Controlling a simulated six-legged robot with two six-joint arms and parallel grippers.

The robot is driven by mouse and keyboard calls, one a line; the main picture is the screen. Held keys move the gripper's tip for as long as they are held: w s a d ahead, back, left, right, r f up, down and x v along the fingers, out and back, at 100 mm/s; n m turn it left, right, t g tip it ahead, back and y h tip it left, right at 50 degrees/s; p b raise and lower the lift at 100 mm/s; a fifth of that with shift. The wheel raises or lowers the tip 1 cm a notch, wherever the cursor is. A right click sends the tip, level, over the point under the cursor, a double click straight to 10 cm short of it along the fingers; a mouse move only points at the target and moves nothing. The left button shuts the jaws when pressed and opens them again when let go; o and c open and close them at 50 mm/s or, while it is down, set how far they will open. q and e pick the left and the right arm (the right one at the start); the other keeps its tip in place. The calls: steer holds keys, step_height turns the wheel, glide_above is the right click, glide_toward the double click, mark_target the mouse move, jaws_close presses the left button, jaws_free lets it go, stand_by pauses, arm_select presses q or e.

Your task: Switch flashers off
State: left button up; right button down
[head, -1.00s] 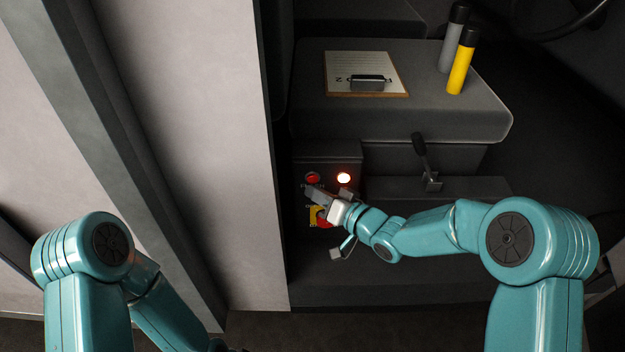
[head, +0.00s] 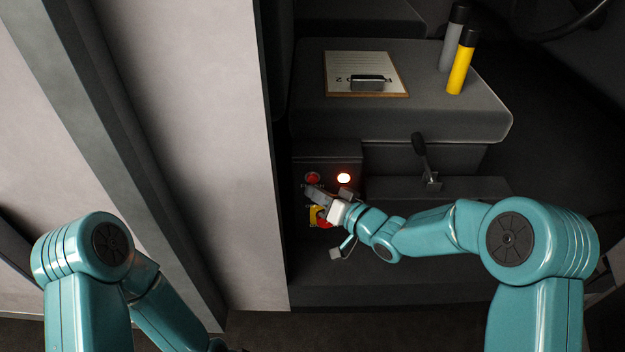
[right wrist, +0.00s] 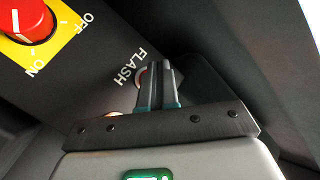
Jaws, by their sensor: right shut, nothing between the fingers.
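The dark switch panel (head: 330,160) is at the foot of the console. It bears a dim red round lamp or button (head: 312,177) and a brightly lit one (head: 344,178). Below them is a red rotary knob (right wrist: 27,18) on a yellow plate marked OFF and ON; it is partly hidden by my right gripper in the head view. My right gripper (head: 309,190) is shut and empty at the panel. In the right wrist view its fingers (right wrist: 158,66) partly cover a round ringed control (right wrist: 141,76) by the FLASH label (right wrist: 130,67); contact cannot be told. My left gripper is out of view.
A lever (head: 421,155) stands right of the panel. A clipboard (head: 366,75), a yellow cylinder (head: 461,62) and a grey cylinder (head: 452,38) are on the console top. A pale wall (head: 200,120) closes off the left side.

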steer(key=shift+w, duration=0.1)
steer(key=shift+w, duration=0.35)
steer(key=shift+w, duration=0.4)
stand_by(0.9)
steer(key=shift+s, duration=0.1)
steer(key=shift+s+b, duration=0.4)
steer(key=shift+s, duration=0.35)
steer(key=s+b, duration=0.1)
steer(key=s, duration=0.4)
steer(key=shift+b, duration=0.35)
